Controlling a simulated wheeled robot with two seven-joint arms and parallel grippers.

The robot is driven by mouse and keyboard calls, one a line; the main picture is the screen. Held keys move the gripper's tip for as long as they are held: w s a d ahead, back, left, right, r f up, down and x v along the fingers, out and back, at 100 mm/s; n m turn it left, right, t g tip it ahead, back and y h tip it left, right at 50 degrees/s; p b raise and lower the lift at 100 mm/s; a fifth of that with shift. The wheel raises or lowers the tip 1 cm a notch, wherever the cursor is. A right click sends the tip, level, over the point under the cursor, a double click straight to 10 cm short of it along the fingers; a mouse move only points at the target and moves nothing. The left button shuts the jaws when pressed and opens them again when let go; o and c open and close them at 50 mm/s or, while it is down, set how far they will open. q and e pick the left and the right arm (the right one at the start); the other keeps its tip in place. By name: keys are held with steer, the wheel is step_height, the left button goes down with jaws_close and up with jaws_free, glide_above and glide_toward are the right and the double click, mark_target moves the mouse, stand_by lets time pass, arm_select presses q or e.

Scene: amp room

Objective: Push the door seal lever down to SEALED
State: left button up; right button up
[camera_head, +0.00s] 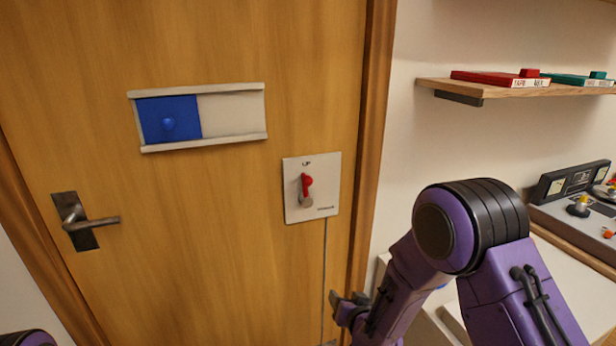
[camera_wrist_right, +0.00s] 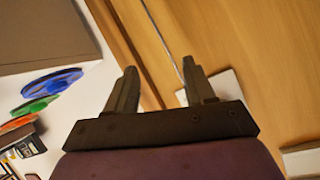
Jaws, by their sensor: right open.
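The door seal lever (camera_head: 306,184) has a red handle and sits on a pale square plate (camera_head: 325,196) fixed to the wooden door. Its red end points up, towards small lettering at the plate's top; the lower lettering is too small to read. My right gripper (camera_head: 347,299) is below the plate and a little right of it, apart from the lever. In the right wrist view its two fingers (camera_wrist_right: 158,88) are spread with nothing between them, and part of a pale plate shows behind one finger. My left gripper is not in view.
The door (camera_head: 230,240) carries a blue sliding panel (camera_head: 168,119) in a pale frame and a dark door handle (camera_head: 95,221). The door frame (camera_head: 368,130) stands right of the plate. A shelf (camera_head: 520,89) and a table with equipment (camera_head: 585,200) are at the right.

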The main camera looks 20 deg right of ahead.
steer(key=w+a+r+t, duration=0.2)
steer(key=w+r, duration=0.4)
steer(key=r, duration=0.5)
steer(key=n+t+y, duration=0.2)
steer(key=t, duration=0.1)
glide_toward(309, 182)
steer(key=w, duration=0.2)
steer(key=w+p, duration=0.1)
steer(key=w, duration=0.2)
steer(key=w+p, duration=0.1)
steer(key=w, duration=0.2)
steer(key=w+p, duration=0.1)
steer(key=w, duration=0.2)
steer(key=shift+a+f+p, duration=0.15)
steer(key=shift+a+p, duration=0.15)
steer(key=shift+w, duration=0.6)
steer(key=shift+f, duration=0.1)
jaws_close()
